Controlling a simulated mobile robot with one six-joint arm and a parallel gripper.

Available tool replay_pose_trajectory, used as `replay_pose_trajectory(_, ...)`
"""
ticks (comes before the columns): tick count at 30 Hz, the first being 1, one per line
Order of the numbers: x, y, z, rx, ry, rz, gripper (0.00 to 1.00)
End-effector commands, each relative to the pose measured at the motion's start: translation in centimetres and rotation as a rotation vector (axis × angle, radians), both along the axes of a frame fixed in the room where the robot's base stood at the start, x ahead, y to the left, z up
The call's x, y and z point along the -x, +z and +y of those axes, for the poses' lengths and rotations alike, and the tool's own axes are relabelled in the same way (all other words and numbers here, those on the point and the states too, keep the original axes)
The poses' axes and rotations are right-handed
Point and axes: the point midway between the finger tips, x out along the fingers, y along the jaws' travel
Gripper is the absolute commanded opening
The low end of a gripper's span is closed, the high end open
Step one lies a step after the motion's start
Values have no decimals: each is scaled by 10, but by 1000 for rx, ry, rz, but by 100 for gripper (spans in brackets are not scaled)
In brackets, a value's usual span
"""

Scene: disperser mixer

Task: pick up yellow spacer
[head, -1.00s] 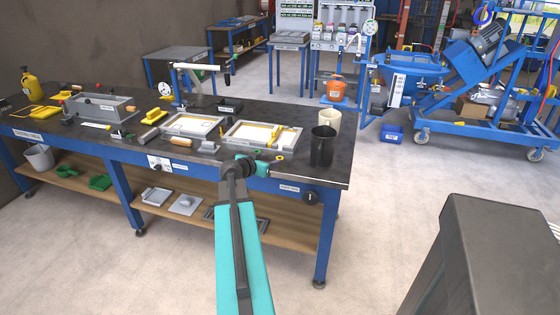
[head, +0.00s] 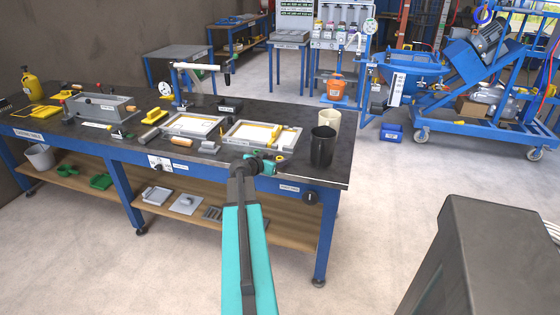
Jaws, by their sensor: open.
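My gripper (head: 269,162), dark and teal, is at the front right of the black workbench top, low over the surface. Its jaws are open. A small yellow piece (head: 281,158) shows right at the fingertips; it looks like the yellow spacer, but it is too small to be sure. I cannot tell whether the fingers touch it or are around it. Part of the bench around it is hidden behind my gripper.
A black cup (head: 321,148) and a cream cup (head: 329,119) stand close to the right of my gripper. Two grey trays with yellow parts, one on the right (head: 233,134) and one on the left (head: 177,133), lie behind and to the left.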

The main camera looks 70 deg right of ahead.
Motion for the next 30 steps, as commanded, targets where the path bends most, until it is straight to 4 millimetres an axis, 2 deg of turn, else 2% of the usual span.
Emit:
replay_pose_trajectory(3,4,-4,-14,-1,-2,3,46)
replay_pose_trajectory(9,6,-11,-28,0,-1,1,46)
replay_pose_trajectory(29,7,-13,-30,0,-1,1,46)
replay_pose_trajectory(30,7,-13,-30,0,-1,1,39)
